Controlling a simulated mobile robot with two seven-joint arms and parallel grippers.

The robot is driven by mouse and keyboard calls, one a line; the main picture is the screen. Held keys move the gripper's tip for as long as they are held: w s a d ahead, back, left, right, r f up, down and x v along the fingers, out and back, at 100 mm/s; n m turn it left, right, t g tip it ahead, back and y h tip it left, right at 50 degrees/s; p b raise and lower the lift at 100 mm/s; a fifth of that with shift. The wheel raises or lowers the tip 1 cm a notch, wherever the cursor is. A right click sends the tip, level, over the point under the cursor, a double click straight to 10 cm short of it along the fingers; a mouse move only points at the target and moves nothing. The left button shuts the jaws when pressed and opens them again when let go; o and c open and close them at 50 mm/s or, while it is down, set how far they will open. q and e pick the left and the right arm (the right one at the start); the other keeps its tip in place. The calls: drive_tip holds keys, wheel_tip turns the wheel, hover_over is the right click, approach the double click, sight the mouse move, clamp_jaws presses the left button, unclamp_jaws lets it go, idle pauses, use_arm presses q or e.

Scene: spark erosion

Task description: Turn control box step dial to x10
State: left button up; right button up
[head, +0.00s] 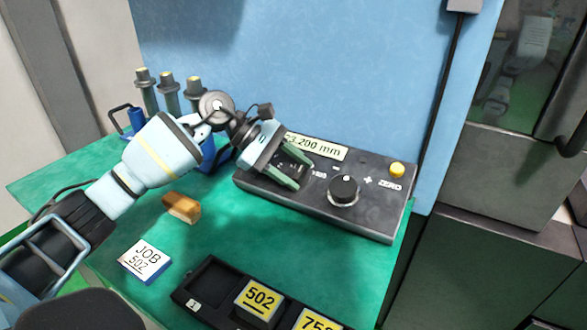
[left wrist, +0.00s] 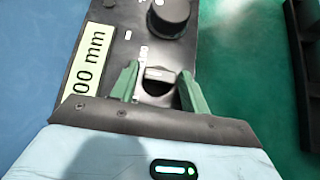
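The dark control box (head: 370,215) lies on the green table top, with a label reading "3.200 mm" in part. My left gripper (head: 299,168) is over the left part of its top face. In the left wrist view the step dial (left wrist: 158,80), small and dark with a light top, sits between the green fingers of the left gripper (left wrist: 160,88). The fingers are apart, one on each side of the dial; I see no clear grip on it. The dial is mostly hidden by the gripper in the head view, and its setting is not readable. My right gripper is not in view.
A larger black knob (head: 343,190) stands right of the gripper, and a yellow ZERO button (head: 397,170) near the box's right end. A JOB 502 card (head: 146,259), a brown block (head: 182,208) and a black tray (head: 191,293) lie in front. Several tool holders stand behind the arm.

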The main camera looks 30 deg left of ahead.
use_arm(q)
drive_tip(key=shift+o, duration=0.9)
drive_tip(key=shift+b+v, duration=0.35)
drive_tip(key=shift+v, duration=3.6)
